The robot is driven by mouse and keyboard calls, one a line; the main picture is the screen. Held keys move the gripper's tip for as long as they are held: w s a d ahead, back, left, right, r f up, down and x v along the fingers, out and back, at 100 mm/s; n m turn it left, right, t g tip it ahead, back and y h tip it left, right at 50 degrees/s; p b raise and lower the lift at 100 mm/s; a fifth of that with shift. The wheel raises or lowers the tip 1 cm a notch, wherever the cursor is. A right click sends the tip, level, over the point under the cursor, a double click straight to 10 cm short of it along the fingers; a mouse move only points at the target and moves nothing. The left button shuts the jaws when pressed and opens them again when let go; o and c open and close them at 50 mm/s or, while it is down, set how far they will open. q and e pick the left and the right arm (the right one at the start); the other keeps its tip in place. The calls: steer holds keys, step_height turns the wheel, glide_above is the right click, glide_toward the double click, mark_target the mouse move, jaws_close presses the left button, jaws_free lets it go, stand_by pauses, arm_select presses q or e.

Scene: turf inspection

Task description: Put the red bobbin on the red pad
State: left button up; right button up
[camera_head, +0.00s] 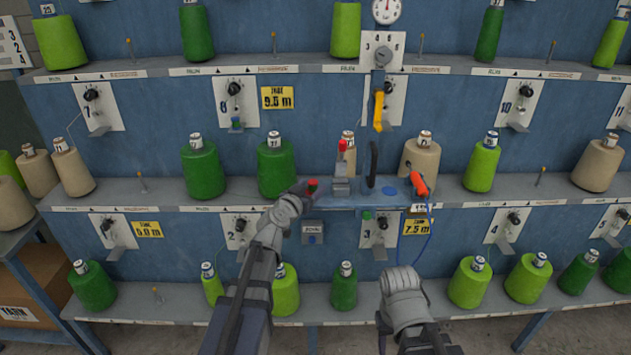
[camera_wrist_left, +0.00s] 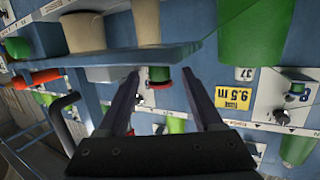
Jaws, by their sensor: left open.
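A small red-and-green piece (camera_head: 312,184), which I take for the red bobbin, stands at the left end of the blue tray (camera_head: 335,201). In the left wrist view its red end and green body (camera_wrist_left: 158,76) show between my fingers. My left gripper (camera_head: 305,190) is open around it, with a gap on each side; the left wrist view shows the spread fingers (camera_wrist_left: 166,100). I cannot make out a red pad. A round blue pad (camera_head: 388,190) lies bare on the tray. My right arm rises at lower right; its fingers do not show.
On the tray, a clamp with a red handle (camera_head: 342,147), a black hook (camera_head: 372,165) and an orange-red handled tool (camera_head: 418,183) stand close right of my left gripper. Several yarn cones line the shelves, including a green one (camera_head: 276,169) just behind. A small box (camera_head: 312,233) hangs below.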

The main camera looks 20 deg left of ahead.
arm_select(q)
steer(key=p+v, duration=0.1)
steer(key=v, duration=0.5)
steer(key=shift+s, duration=0.35)
